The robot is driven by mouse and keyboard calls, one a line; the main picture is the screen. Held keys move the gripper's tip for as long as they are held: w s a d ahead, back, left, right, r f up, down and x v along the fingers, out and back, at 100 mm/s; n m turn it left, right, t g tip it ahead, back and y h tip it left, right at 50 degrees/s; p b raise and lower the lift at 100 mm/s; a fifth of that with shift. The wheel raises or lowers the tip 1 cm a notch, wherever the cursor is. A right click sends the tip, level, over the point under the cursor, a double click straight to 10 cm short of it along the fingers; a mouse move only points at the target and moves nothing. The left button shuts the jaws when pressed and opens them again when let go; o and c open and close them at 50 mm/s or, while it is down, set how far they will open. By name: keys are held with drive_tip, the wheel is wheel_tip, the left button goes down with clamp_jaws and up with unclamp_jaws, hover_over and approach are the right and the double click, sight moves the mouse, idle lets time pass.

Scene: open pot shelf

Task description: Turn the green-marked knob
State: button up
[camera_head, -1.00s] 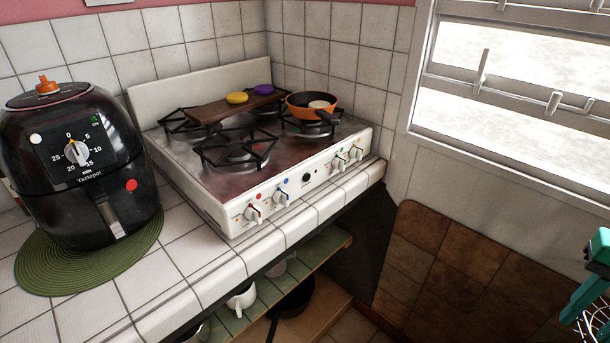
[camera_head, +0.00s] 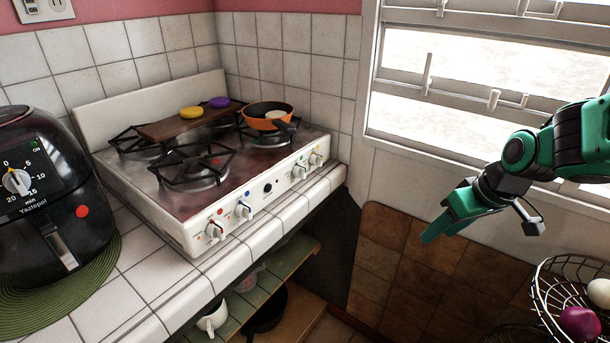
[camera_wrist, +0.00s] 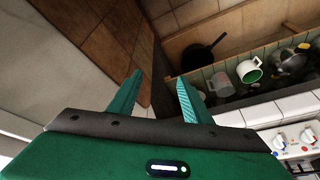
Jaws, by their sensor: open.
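The white stove (camera_head: 180,215) has a row of white knobs and one black knob on its front panel. The green-marked knob (camera_head: 299,171) is one of the two at the right end; its mark is tiny. The other end knob (camera_head: 316,159) is beside it, and red- and blue-marked knobs are at the left end. My gripper (camera_head: 431,237) is right of the stove, apart from the knobs, and points down-left. In the wrist view its two fingers (camera_wrist: 157,98) are apart with nothing between them. Two knobs show at that view's right edge; the green-marked one cannot be made out there.
An orange pan (camera_head: 266,117) and a wooden board (camera_head: 185,123) are on the stove. An air fryer (camera_head: 50,205) stands left. A wire basket (camera_head: 545,300) is at lower right. Below the counter, a shelf (camera_head: 270,283) holds mugs and a dark pan. Space before the stove looks free.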

drive_tip(key=w+a+r+n+t+y, duration=0.15)
drive_tip(key=w+a+n+y, duration=0.35)
drive_tip(key=w+a, duration=0.65)
drive_tip(key=n+t+y, duration=0.2)
drive_tip(key=t+y, duration=0.1)
drive_tip(key=y, duration=0.1)
approach(305, 173)
drive_tip(key=x, duration=0.9)
drive_tip(key=shift+w, duration=0.15)
